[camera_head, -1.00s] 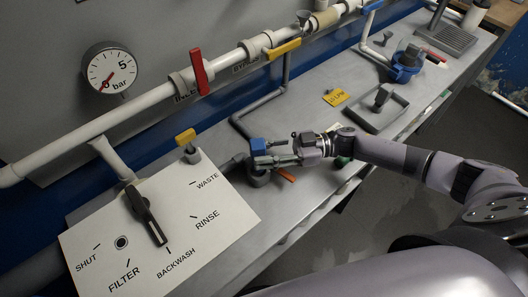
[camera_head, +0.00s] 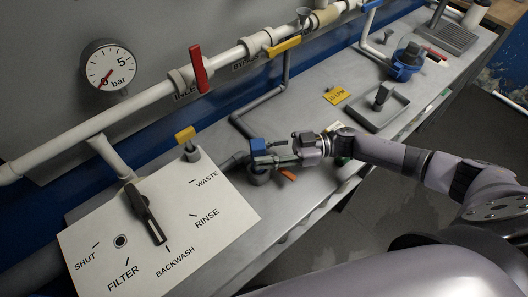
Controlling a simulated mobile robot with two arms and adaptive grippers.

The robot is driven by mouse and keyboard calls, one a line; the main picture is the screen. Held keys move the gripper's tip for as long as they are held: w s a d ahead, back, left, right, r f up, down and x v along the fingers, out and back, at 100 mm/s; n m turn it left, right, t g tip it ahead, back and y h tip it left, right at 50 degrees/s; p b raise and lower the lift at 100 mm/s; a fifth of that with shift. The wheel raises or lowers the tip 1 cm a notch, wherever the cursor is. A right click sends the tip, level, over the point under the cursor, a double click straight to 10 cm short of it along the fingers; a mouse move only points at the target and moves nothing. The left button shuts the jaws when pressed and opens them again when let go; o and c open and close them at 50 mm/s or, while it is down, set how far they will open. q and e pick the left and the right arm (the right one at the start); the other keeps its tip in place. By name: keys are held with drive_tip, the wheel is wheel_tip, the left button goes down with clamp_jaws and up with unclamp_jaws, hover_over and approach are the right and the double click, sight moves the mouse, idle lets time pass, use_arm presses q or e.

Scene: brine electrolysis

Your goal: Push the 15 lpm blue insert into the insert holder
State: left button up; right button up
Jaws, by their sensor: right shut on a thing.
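The blue insert (camera_head: 258,145) is at the tips of my right gripper (camera_head: 266,158), which is shut on it. The insert is above the grey insert holder (camera_head: 258,178) on the bench. The gripper hides part of both, so I cannot tell how deep the insert sits. My right arm reaches in from the right. A yellow tag (camera_head: 337,95), which seems to read 15 LPM, lies on the bench behind the gripper. My left gripper is not in view.
An orange piece (camera_head: 287,174) is beside the holder. A white valve panel (camera_head: 200,230) with a black lever stands at front left. Pipes with red (camera_head: 198,70) and yellow (camera_head: 284,47) handles run behind. A grey tray (camera_head: 398,112) and a blue-ringed pot (camera_head: 406,70) stand at right.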

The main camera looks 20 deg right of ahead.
drive_tip(key=shift+f+b, duration=0.45)
drive_tip(key=shift+f, duration=0.1)
drive_tip(key=shift+s+a+f, duration=0.1)
drive_tip(key=shift+s+f, duration=0.05)
idle(0.6)
drive_tip(key=shift+s+f, duration=0.15)
drive_tip(key=shift+f, duration=0.1)
drive_tip(key=shift+r+p, duration=0.2)
drive_tip(key=shift+p, duration=0.2)
idle(1.6)
